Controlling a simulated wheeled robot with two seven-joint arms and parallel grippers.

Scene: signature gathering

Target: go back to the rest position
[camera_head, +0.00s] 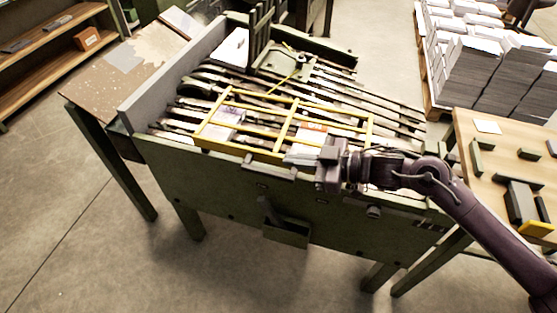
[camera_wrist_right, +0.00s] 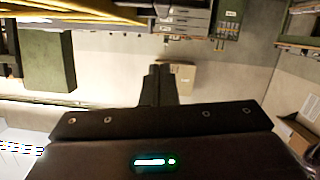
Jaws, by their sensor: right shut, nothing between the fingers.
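My right arm reaches in from the right in the head view. My right gripper (camera_head: 300,160) is at the front edge of the green machine (camera_head: 215,180), beside the yellow frame (camera_head: 285,125). In the right wrist view the two dark fingers of the right gripper (camera_wrist_right: 158,75) are together with nothing between them. The yellow frame lies over the slatted bed of the machine, with printed sheets (camera_head: 229,116) showing inside it. I cannot tell whether the gripper touches the frame. My left gripper is not in view.
A wooden table (camera_head: 480,135) with several dark tools stands at the right. Stacks of paper (camera_head: 470,70) stand on a pallet behind it. A worn side board (camera_head: 115,85) and a wooden shelf (camera_head: 50,55) are at the left. The floor in front is clear.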

